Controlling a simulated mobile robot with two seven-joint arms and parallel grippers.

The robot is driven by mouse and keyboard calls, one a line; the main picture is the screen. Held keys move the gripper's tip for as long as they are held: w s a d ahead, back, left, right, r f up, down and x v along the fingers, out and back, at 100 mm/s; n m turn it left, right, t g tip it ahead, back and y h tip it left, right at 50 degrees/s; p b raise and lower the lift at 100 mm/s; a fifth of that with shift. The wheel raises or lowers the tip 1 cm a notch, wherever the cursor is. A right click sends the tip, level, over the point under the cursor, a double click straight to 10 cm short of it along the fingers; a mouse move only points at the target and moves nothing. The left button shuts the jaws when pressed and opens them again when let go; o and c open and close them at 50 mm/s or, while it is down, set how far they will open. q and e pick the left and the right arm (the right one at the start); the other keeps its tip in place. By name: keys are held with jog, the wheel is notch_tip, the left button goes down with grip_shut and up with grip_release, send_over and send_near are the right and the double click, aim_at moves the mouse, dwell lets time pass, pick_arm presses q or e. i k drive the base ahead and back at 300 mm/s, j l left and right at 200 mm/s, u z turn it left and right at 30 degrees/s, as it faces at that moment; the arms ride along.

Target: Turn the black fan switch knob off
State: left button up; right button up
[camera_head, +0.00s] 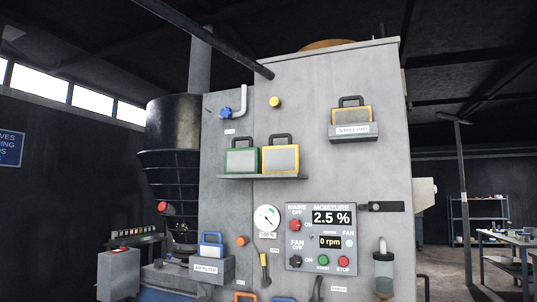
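The black fan switch knob (295,261) is at the lower left of the grey control panel (321,264), on the front of a tall grey machine. FAN OFF is printed above it and ON to its right. Its exact pointing direction is too small to tell. A red mains knob (295,225) sits above it. The moisture display (332,218) reads 2.5 % and the lower display (330,242) reads 0 rpm. A green start button (323,261) and a red stop button (343,262) are to the knob's right. Neither of my grippers is in view.
Left of the panel are a round gauge (267,218) and a yellow-and-black lever (264,263). A clear cylinder (383,270) hangs at the right. Green (241,160) and yellow (281,158) framed cartridges stand on a shelf above. The space before the panel looks clear.

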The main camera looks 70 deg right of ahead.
aim_at(294, 261)
jog(key=z, duration=1.45)
jog(key=i+l+z, duration=0.25)
jog(key=l, duration=0.15)
jog(key=i+l+z, duration=0.2)
jog(key=l, duration=0.15)
jog(key=k, duration=0.1)
